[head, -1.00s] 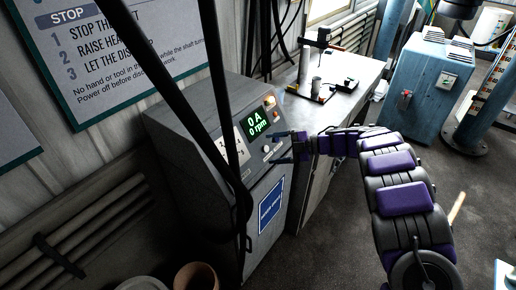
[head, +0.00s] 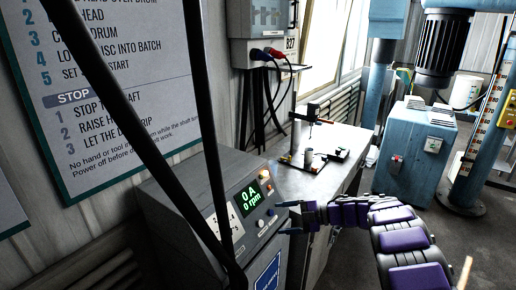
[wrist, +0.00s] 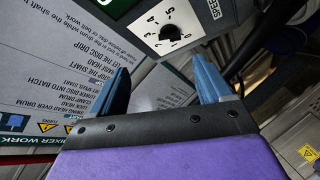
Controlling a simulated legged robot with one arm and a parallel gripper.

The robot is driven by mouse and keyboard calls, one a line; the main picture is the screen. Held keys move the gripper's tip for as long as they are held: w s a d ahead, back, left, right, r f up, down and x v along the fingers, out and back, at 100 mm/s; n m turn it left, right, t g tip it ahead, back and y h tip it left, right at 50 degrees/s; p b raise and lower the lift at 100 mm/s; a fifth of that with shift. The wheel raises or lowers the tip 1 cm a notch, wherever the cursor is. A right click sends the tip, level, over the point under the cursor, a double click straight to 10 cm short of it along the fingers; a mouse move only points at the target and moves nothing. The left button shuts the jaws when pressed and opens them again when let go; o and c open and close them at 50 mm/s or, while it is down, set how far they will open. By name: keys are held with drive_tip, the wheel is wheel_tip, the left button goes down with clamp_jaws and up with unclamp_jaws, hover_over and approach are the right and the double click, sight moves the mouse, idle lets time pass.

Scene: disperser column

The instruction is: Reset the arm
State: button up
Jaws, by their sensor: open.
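My gripper (head: 281,217) is open and empty, with two blue fingers, just right of the grey control cabinet's sloped panel. My purple and black arm (head: 400,240) reaches in from the lower right. The cabinet (head: 183,212) has a green display (head: 250,195) reading 0 A and 0 rpm, with buttons and lamps beside it. In the wrist view, the two open fingers (wrist: 160,65) have nothing between them. The black speed knob (wrist: 171,33) with its numbered dial shows upside down beyond them. I cannot tell whether a finger touches the panel.
A bench (head: 290,180) with small tools and a dark stand stands behind the cabinet. A blue cabinet (head: 415,150) and a blue column (head: 485,150) stand at the right. An instruction sign (head: 120,90) is on the left wall. Open floor (head: 440,225) shows at the right.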

drive_tip(key=w+d+r+m+t+h, duration=0.8)
drive_tip(key=w+d+r+t, duration=0.15)
drive_tip(key=r, duration=0.35)
drive_tip(key=s+d+r+m+h, duration=0.8)
drive_tip(key=s+d+m+h, duration=0.2)
drive_tip(key=d+m+h, duration=0.15)
drive_tip(key=s+a+f+m+g+h, duration=0.1)
drive_tip(key=s+f+m+g, duration=0.2)
drive_tip(key=s, duration=0.6)
drive_tip(key=s+a+f+m+g, duration=0.1)
drive_tip(key=s+f+m+g, duration=0.25)
drive_tip(key=s, duration=0.65)
drive_tip(key=s+a+f+g+y, duration=0.2)
drive_tip(key=s+a, duration=0.4)
drive_tip(key=s, duration=0.4)
drive_tip(key=s+a+f+g+y, duration=0.2)
drive_tip(key=s+a+f+g, duration=0.1)
drive_tip(key=s, duration=0.6)
drive_tip(key=s+a+f+g+y, duration=0.2)
drive_tip(key=s+a+f, duration=0.3)
drive_tip(key=s+a, duration=0.3)
drive_tip(key=s+g, duration=0.1)
drive_tip(key=s, duration=0.1)
drive_tip(key=shift+s+a, duration=0.3)
drive_tip(key=shift+a, duration=0.05)
